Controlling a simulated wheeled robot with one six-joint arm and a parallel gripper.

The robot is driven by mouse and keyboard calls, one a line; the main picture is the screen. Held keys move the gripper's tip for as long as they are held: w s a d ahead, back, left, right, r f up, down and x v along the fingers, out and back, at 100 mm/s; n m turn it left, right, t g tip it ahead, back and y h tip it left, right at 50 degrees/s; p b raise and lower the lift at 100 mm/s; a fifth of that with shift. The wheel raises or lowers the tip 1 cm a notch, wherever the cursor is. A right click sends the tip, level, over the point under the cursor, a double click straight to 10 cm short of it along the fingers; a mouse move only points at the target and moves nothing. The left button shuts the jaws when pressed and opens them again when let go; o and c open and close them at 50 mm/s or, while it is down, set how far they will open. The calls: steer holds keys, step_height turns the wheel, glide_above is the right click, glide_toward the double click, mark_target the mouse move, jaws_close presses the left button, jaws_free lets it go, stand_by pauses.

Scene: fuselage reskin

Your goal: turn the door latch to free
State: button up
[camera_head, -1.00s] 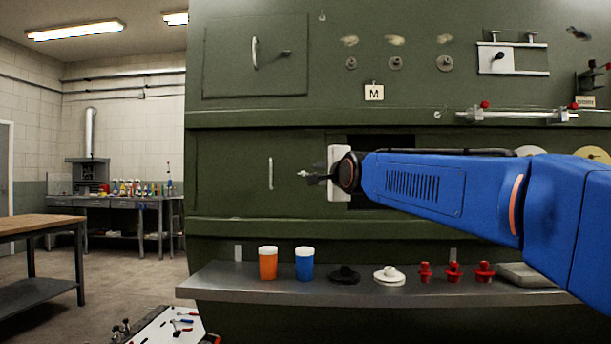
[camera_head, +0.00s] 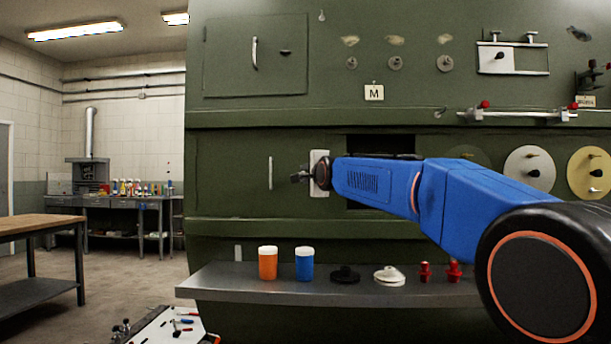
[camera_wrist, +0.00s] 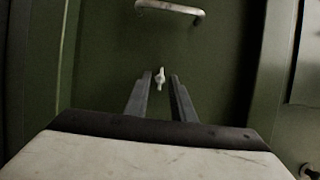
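The lower green door (camera_head: 232,170) has a pale upright handle (camera_head: 270,173). That handle also shows at the top of the wrist view (camera_wrist: 170,8). The small pale door latch (camera_wrist: 160,78) shows in the wrist view between my fingertips in the picture. I cannot tell whether either finger touches it. My gripper (camera_wrist: 160,82) is open, with one finger on each side of the latch. In the head view my gripper (camera_head: 299,177) is at the right part of this door and hides the latch.
An upper door (camera_head: 255,55) has its own handle and a dark latch. A dark opening (camera_head: 380,143) lies behind my arm.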

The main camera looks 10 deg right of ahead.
steer(key=shift+w, duration=0.1)
steer(key=shift+c, duration=0.6)
jaws_close()
steer(key=shift+n, duration=0.4)
steer(key=n, duration=0.1)
steer(key=n+g, duration=0.1)
steer(key=shift+r+n+h, duration=0.2)
steer(key=shift+n+h, duration=0.1)
steer(key=shift+h, duration=0.1)
steer(key=n+g, duration=0.1)
steer(key=n+g+h, duration=0.1)
steer(key=n, duration=0.1)
steer(key=shift+a+r, duration=0.15)
steer(key=shift+a, duration=0.05)
steer(key=n+h, duration=0.1)
steer(key=n, duration=0.1)
steer(key=n+g+h, duration=0.1)
steer(key=n, duration=0.1)
steer(key=n+g+h, duration=0.1)
steer(key=n+h, duration=0.1)
steer(key=n, duration=0.1)
steer(key=shift+w+a+r, duration=0.15)
steer(key=shift+a, duration=0.15)
